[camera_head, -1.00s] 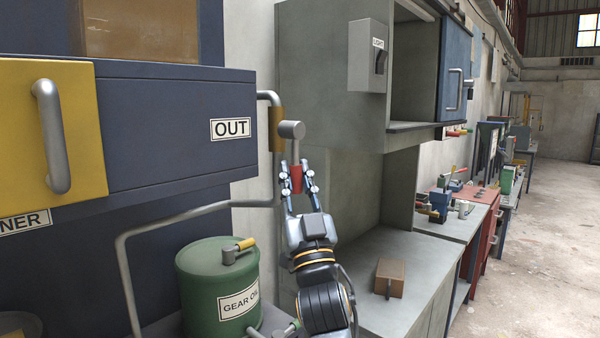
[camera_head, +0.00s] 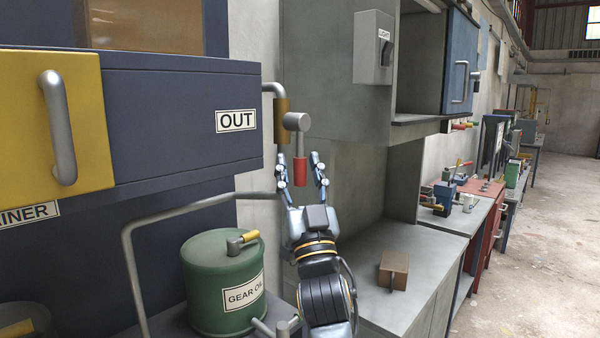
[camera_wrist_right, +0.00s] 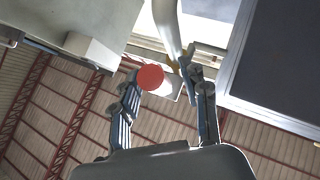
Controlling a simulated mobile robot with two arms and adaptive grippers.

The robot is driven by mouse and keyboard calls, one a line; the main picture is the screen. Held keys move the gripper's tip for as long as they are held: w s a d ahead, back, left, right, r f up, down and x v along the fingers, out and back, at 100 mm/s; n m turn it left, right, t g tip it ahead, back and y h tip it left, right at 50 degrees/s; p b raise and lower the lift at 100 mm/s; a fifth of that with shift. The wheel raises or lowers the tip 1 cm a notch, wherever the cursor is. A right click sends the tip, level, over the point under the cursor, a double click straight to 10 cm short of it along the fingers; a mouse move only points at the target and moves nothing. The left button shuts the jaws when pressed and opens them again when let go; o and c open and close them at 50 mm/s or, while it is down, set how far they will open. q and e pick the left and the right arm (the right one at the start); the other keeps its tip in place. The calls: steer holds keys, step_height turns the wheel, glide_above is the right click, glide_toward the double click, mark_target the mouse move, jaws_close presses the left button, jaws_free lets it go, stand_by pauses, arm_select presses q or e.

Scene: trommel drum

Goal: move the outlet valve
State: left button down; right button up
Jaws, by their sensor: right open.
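The outlet valve (camera_head: 298,122) sits on a pipe at the right of the blue machine marked OUT (camera_head: 236,121). Its grey lever hangs down and ends in a red grip (camera_head: 300,171). My right gripper (camera_head: 302,168) is open just below and around the red grip, with one finger on each side. In the right wrist view the round red end of the grip (camera_wrist_right: 150,77) shows between the open fingers (camera_wrist_right: 163,88), apart from the right finger; contact with the left finger cannot be told. My left gripper is not in view.
A green gear oil drum (camera_head: 217,285) stands at lower left, below a bent grey pipe (camera_head: 170,214). A grey cabinet with a light switch box (camera_head: 373,50) is at right. A brown block (camera_head: 394,270) lies on the bench.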

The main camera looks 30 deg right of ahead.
steer(key=v, duration=1.2)
stand_by(0.4)
